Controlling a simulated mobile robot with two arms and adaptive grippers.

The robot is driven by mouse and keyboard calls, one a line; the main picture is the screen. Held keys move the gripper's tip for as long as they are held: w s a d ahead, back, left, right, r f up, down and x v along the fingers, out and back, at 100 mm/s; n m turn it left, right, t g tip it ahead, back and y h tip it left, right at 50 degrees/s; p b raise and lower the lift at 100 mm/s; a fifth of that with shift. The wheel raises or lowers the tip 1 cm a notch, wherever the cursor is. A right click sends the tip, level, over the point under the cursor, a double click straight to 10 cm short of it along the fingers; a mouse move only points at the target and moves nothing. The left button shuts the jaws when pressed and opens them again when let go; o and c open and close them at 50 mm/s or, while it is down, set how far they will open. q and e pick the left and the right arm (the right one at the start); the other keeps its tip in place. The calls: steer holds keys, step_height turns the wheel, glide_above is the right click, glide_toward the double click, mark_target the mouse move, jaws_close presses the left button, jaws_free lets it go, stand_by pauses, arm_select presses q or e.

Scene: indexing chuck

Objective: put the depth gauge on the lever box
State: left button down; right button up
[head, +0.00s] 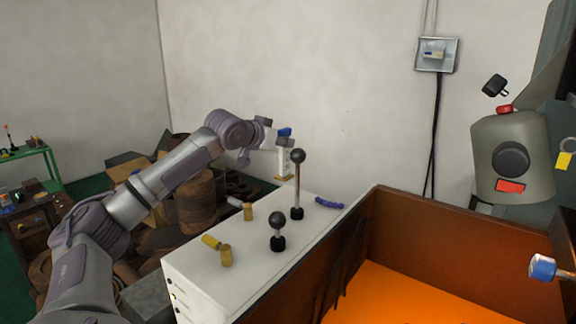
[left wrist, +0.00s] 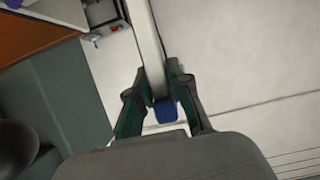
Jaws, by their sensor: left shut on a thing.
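The lever box (head: 245,262) is a white box with two black-knobbed levers standing on its top, a tall one (head: 298,185) and a short one (head: 278,230). My left gripper (head: 284,143) is above its far end, behind the tall lever. In the left wrist view my left gripper (left wrist: 160,95) is shut on a long pale grey bar with a blue end, which I take for the depth gauge (left wrist: 147,45). In the head view the gauge shows partly, with a blue piece at the fingers. It appears to be held clear of the box top. My right gripper is out of view.
Brass-coloured pieces (head: 226,256) and a blue segmented hose (head: 329,203) lie on the box top. A brown-walled bin with an orange floor (head: 420,295) adjoins on the right. Rusty stock (head: 195,205) is piled behind my left arm. A grey machine (head: 510,155) stands at right.

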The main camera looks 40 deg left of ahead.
mark_target(281, 159)
arm_select(q)
steer(key=shift+f, duration=0.5)
steer(key=f, duration=0.4)
steer(key=shift+w+p, duration=0.2)
steer(key=shift+p, duration=0.2)
steer(key=shift+f, duration=0.15)
steer(key=c, duration=1.1)
jaws_free()
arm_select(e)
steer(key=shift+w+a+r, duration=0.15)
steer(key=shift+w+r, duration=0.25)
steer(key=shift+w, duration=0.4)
arm_select(q)
steer(key=shift+r, duration=0.2)
steer(key=shift+s+b, duration=0.3)
steer(key=b+v, duration=0.5)
steer(key=v, duration=0.6)
steer(key=shift+s+d+r, duration=0.15)
steer(key=shift+s+d, duration=0.05)
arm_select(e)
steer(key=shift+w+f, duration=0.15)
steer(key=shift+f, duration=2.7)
